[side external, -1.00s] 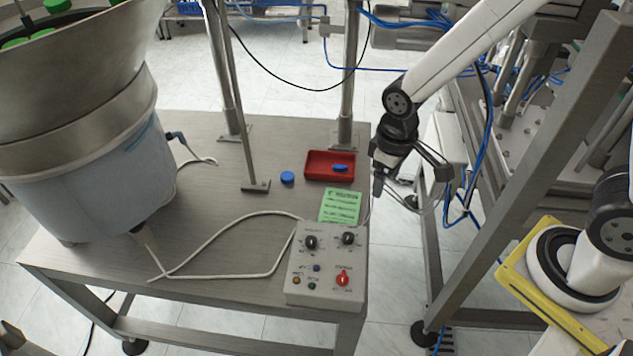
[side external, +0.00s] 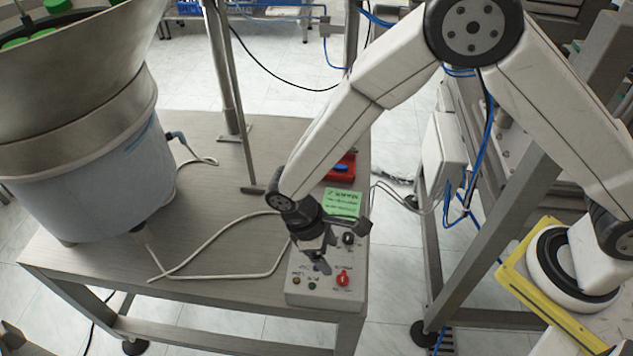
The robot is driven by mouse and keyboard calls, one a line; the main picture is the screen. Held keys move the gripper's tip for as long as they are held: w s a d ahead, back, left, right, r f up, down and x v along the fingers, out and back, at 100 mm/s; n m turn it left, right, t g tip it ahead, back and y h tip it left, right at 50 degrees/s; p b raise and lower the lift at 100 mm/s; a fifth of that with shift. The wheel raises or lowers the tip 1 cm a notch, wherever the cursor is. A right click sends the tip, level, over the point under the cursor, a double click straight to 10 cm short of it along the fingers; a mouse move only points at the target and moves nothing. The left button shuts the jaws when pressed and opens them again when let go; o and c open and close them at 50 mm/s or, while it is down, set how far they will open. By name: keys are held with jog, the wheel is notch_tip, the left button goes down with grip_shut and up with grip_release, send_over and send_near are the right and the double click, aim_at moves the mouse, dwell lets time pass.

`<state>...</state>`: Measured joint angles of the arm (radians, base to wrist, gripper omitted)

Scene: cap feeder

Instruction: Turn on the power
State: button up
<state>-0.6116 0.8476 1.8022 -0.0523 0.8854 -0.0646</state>
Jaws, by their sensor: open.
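The grey control box (side external: 325,292) sits at the front right of the table. Its red rotary switch (side external: 343,278) shows at the lower right of the panel. A black knob (side external: 348,239) shows at the upper right, and small round buttons (side external: 312,286) show at the lower left. My gripper (side external: 318,262) hangs over the upper left of the panel, pointing down, to the left of the red switch. It is open and holds nothing that I can see. It hides the other black knob. I cannot tell whether the fingers touch the panel.
A green note (side external: 342,202) lies behind the box. A red tray (side external: 342,168) is partly hidden by my arm. The large bowl feeder (side external: 85,150) fills the left. A pale cable (side external: 215,277) crosses the table. A thin upright post (side external: 240,120) stands behind.

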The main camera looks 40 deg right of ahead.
aim_at(343, 276)
jog(key=shift+f, duration=0.15)
jog(key=shift+x, duration=3.75)
